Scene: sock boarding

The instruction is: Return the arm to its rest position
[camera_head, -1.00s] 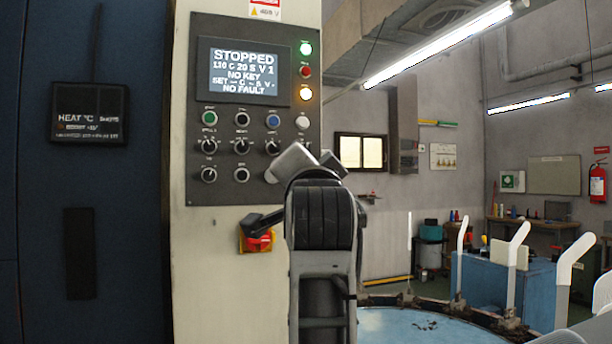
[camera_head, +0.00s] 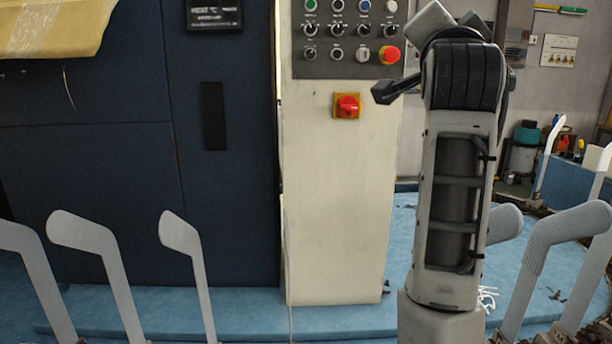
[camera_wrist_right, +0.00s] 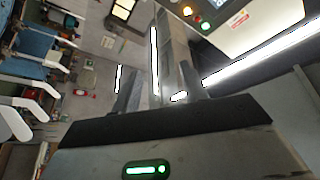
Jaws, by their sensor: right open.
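My right arm (camera_head: 455,190) stands upright at the right of the head view, partly in front of the control panel's right side. Its gripper cannot be made out clearly there. In the right wrist view, my right gripper (camera_wrist_right: 160,88) shows two dark fingers spread apart with nothing between them. The room appears turned on its side in that view. My left gripper is not in view.
A dark blue cabinet (camera_head: 90,170) stands left. Pale sock boards (camera_head: 90,235) rise along the front left and right. Blue platform (camera_head: 230,305) lies behind them.

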